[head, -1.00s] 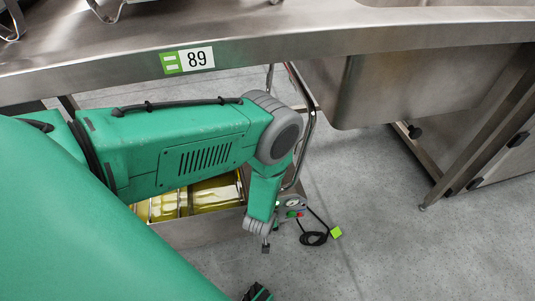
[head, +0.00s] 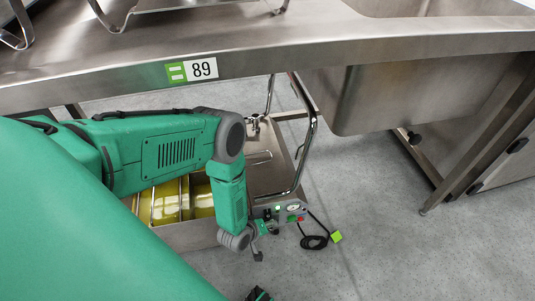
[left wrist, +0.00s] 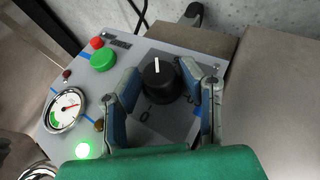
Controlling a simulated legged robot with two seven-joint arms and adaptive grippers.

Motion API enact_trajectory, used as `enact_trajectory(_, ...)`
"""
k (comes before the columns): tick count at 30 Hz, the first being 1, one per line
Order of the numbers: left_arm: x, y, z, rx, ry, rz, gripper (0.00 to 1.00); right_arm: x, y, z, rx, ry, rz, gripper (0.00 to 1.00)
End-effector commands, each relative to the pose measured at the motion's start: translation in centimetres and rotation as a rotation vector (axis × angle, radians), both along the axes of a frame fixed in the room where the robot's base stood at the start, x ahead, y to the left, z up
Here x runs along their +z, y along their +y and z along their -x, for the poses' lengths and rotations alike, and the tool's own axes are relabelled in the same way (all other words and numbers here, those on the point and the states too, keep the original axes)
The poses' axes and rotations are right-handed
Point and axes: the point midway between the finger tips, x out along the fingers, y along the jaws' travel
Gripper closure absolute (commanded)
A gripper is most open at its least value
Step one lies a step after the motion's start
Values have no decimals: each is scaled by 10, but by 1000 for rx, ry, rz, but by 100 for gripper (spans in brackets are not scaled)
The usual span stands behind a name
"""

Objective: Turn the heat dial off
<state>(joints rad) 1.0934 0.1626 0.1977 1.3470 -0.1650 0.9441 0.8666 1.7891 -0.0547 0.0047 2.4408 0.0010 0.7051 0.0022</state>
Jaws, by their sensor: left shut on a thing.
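The heat dial (left wrist: 158,82) is a black round knob with a white pointer line on a grey control panel (left wrist: 110,78). In the left wrist view the pointer points to the top of the picture; a 0-like mark is printed below the knob. My left gripper (left wrist: 163,88) has its blue-padded fingers on either side of the dial and is shut on it. In the head view the left gripper (head: 263,243) is at the front of the panel (head: 286,211), where the dial cannot be made out clearly.
The panel carries a gauge (left wrist: 65,109), a lit green lamp (left wrist: 83,151), a green button (left wrist: 103,60) and a red button (left wrist: 96,42). A steel basin with yellowish contents (head: 165,203) stands below the steel counter (head: 300,52). A black cable (head: 313,241) lies on the floor.

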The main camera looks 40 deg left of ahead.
Motion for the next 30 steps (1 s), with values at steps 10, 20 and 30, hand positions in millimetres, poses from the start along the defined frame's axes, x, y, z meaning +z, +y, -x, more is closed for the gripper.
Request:
enact_trajectory(10,-1,0,2,-2,6,0,52,0,0,0,0,0,0,100)
enact_trajectory(20,7,1,8,0,4,0,52,1,0,1,0,-2,0,100)
enact_trajectory(30,43,4,41,-1,9,0,52,1,0,1,0,-3,0,100)
